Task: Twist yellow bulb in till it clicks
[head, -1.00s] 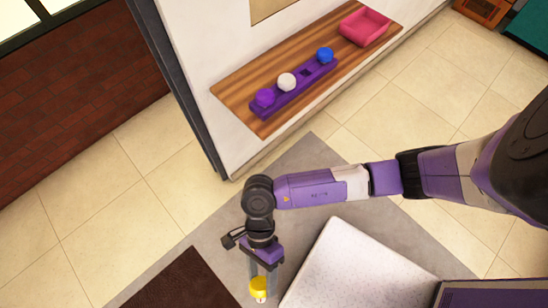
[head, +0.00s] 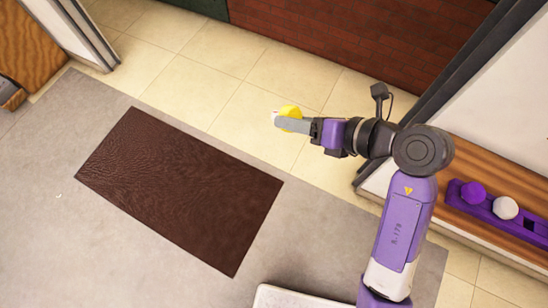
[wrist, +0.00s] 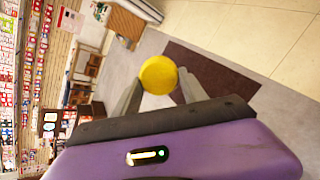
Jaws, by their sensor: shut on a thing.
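My gripper (head: 288,123) is shut on the yellow bulb (head: 290,111) and holds it out in the air, well left of the wooden shelf in the head view. A small pale end of the bulb shows at its left. In the wrist view the round yellow bulb (wrist: 159,75) sits between the two grey fingertips of my gripper (wrist: 158,90). No socket shows near the bulb in either view.
At the right, a wooden shelf (head: 460,225) bears a purple holder (head: 486,208) with a purple bulb (head: 473,193) and a white bulb (head: 505,208). A brown mat (head: 180,190) lies on the floor. A pale surface (head: 300,297) shows at the bottom. The floor around the gripper looks clear.

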